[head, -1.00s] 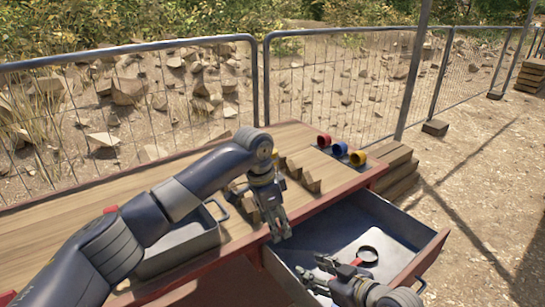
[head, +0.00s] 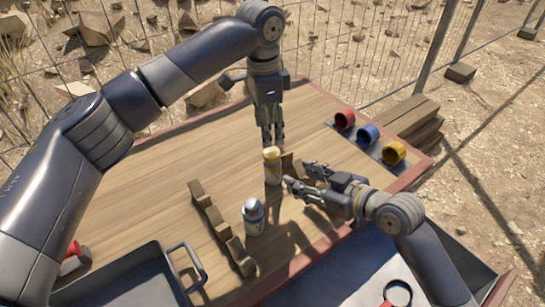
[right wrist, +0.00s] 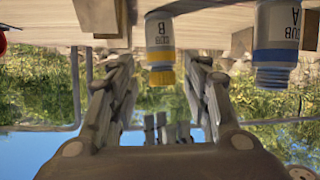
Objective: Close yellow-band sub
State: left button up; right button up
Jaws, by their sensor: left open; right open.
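The yellow-band sub (head: 272,168) stands upright on the table, a pale bottle with a yellow band around its top end. In the right wrist view the sub, lettered SUB B (right wrist: 160,45), appears upside down between the finger lines. My right gripper (head: 297,174) is open, lying low just right of the sub and pointing at it; contact cannot be told. My left gripper (head: 272,142) is open and points down above and behind the sub. A yellow cup-shaped cap (head: 394,153) lies on a dark strip at the right, beside a blue one (head: 367,133) and a red one (head: 344,120).
The blue-band sub (head: 253,218) stands nearer the front; it shows as SUB A (right wrist: 276,40) in the wrist view. A grey handled tray (head: 110,285) and an open drawer with a magnifier (head: 397,293) are in front. The table's left middle is clear.

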aim_at(279, 169)
pick_arm(q)
jog(key=shift+s+r, duration=0.15)
jog(key=shift+s, duration=0.2)
jog(key=shift+w, duration=0.15)
pick_arm(e)
jog(key=x, duration=1)
jog(key=shift+w+a, duration=0.15)
jog(key=shift+a, duration=0.05)
